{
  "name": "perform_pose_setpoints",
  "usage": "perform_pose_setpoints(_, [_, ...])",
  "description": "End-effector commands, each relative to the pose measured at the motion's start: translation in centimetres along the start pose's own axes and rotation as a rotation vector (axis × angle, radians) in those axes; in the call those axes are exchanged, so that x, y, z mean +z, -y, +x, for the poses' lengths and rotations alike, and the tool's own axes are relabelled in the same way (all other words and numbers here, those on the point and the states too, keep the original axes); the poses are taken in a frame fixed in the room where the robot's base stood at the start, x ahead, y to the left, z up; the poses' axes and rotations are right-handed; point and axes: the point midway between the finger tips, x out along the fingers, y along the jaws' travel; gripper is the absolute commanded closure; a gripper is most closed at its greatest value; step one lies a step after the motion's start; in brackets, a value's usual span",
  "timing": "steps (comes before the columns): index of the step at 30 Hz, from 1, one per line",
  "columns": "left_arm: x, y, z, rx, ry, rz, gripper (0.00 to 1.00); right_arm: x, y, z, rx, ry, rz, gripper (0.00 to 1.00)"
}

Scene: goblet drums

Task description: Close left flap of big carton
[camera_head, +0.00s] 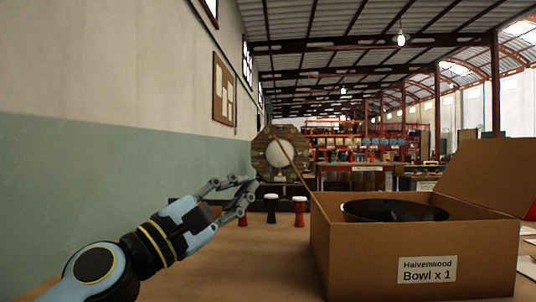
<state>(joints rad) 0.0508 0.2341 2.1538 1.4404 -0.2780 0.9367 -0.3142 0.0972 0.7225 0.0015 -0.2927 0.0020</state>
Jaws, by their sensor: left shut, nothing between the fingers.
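The big carton (416,250) stands open on the table at the right, with a label reading "Haivenwood Bowl x 1". The left flap (296,167) shows almost edge-on as a thin brown strip, raised and leaning outward to the left from the carton's left edge. My left gripper (249,188) is shut and empty, left of the left flap and apart from it in the picture. My right gripper is out of view.
Another carton flap (487,172) stands raised at the right. Small goblet drums (299,211) in several colours stand beyond my gripper. A wall runs along the left. The table (245,265) left of the carton is mostly clear. White papers lie at the far right.

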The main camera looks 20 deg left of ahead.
Motion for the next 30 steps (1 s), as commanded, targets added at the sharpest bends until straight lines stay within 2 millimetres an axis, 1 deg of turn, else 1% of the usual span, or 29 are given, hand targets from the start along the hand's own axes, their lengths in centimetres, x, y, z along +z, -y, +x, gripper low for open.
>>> perform_pose_setpoints(1, [0.1,-0.4,1.3,0.006,0.001,-0.002,1.00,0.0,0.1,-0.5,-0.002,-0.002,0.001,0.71])
perform_pose_setpoints(3, [0.1,-0.3,2.6,0.004,0.001,-0.003,1.00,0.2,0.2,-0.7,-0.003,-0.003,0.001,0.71])
perform_pose_setpoints(6, [1.4,-0.3,3.6,0.004,0.001,-0.005,1.00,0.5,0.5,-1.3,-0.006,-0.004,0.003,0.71])
perform_pose_setpoints(9, [2.1,-0.1,4.4,0.002,0.001,-0.002,1.00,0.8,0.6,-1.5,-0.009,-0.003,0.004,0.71])
perform_pose_setpoints(15, [2.8,0.1,5.0,-0.002,0.000,0.000,1.00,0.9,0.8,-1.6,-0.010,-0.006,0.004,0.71])
perform_pose_setpoints(25, [2.8,0.1,5.0,-0.002,0.000,0.001,1.00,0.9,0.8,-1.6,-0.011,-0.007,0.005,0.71])
perform_pose_setpoints(30, [2.8,-0.2,5.6,-0.016,0.000,0.017,1.00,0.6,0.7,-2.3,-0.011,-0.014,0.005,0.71])
